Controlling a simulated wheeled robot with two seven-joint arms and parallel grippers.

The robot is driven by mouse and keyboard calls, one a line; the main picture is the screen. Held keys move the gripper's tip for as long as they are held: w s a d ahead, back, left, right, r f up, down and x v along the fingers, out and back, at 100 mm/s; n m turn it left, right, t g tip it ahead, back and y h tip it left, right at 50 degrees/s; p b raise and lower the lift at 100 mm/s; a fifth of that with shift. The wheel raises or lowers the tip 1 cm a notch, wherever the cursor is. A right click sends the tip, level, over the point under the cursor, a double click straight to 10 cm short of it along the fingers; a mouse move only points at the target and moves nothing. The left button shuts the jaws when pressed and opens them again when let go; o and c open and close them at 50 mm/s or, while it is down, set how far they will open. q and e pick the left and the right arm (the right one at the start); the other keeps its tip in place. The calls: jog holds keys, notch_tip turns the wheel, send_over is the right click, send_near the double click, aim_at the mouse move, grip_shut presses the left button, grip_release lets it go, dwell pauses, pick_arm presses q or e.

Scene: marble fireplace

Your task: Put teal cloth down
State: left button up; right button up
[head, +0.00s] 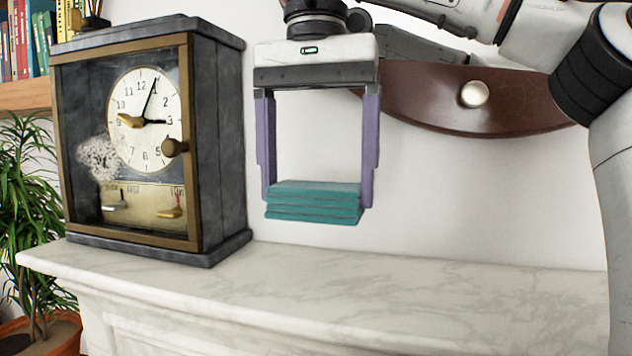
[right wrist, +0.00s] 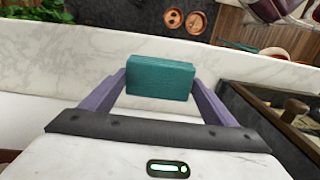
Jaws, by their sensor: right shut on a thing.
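The teal cloth (head: 314,203) is a folded, layered stack, held level between the purple fingers of my right gripper (head: 314,196). The gripper is shut on it and points down. In the head view the cloth hangs in the air above the white marble mantel (head: 420,300), to the right of the clock. In the right wrist view the cloth (right wrist: 160,76) sits between the fingertips (right wrist: 160,84), over the mantel (right wrist: 60,62). My left gripper is not in view.
A dark grey clock (head: 222,140) with a gold-framed glass door stands on the mantel at left. A brown leather piece with a round metal knob (head: 474,94) shows behind my arm. A plant (head: 35,200) is at far left. The mantel right of the clock is clear.

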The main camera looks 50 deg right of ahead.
jog(key=o, duration=0.3)
jog(key=shift+c, duration=1)
jog(key=m, duration=0.5)
jog(key=shift+r+m, duration=0.1)
jog(key=shift+m, duration=1.9)
notch_tip(320, 180, down, 10)
